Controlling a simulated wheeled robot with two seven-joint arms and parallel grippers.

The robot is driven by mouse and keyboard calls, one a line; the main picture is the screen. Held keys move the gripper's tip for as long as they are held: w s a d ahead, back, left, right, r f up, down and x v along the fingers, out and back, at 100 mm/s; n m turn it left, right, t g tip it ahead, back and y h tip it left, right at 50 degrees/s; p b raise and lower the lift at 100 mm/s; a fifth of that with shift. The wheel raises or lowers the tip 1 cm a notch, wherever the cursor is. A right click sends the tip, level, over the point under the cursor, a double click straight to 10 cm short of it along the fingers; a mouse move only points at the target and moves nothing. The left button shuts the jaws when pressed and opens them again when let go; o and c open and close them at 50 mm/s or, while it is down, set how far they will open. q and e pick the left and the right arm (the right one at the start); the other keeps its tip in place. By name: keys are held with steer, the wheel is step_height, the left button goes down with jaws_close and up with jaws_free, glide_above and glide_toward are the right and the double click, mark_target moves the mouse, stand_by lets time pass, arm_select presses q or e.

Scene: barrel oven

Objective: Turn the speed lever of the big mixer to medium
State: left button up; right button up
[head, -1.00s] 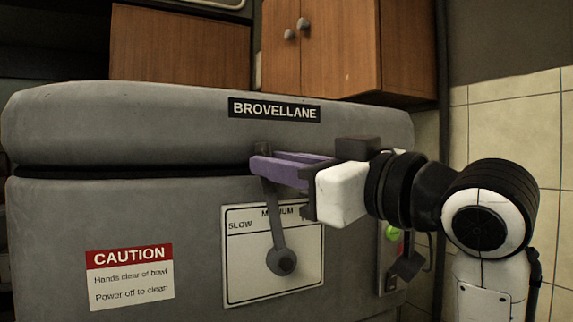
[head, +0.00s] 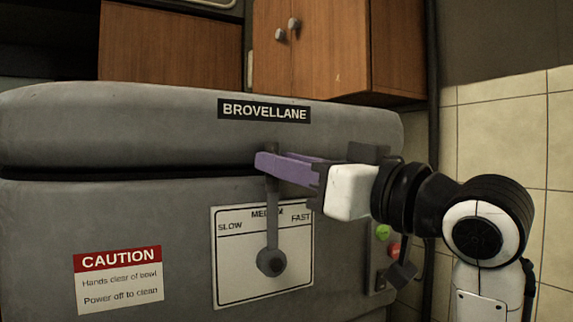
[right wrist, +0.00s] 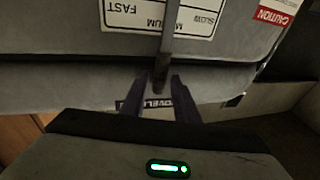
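The big mixer (head: 130,130) is a grey machine with a BROVELLANE label. Its speed lever (head: 271,220) is a dark grey bar on a round pivot, in front of a white plate (head: 295,275) marked SLOW, MEDIUM and FAST. The lever stands about upright and covers part of the word MEDIUM. My right gripper (head: 268,163) is at the lever's upper end. In the right wrist view its two fingers (right wrist: 158,92) stand apart on either side of the lever's end (right wrist: 160,76), without a visible clamp on it. My left gripper is not in view.
A red-and-white caution sign (head: 118,280) is on the mixer's front at left. A green button (head: 382,232) and a red button (head: 393,250) sit at the mixer's right edge, below my right arm. Wooden cabinets (head: 310,50) hang behind.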

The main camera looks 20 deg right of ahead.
steer(key=v, duration=1)
steer(key=shift+d+f, duration=0.1)
steer(key=shift+f, duration=0.05)
stand_by(0.3)
steer(key=w+d+f+m+g+h, duration=0.1)
steer(key=w+f+m+g+h, duration=0.15)
steer(key=f, duration=1.35)
steer(key=w+f+m+g+h, duration=0.1)
steer(key=w+f+g+h, duration=0.2)
steer(key=f, duration=1.4)
steer(key=s+d+f+g+h, duration=0.1)
steer(key=s+f+g, duration=0.3)
steer(key=s+f, duration=0.8)
steer(key=s+d+f+g+h, duration=0.15)
steer(key=s+f+g, duration=0.35)
steer(key=s+f, duration=0.75)
steer(key=w+a+f+t+y+p, duration=0.2)
steer(key=w+a+f+t+p, duration=0.3)
steer(key=w+a+f+p, duration=0.1)
steer(key=shift+a+p, duration=0.45)
steer(key=shift+a, duration=0.05)
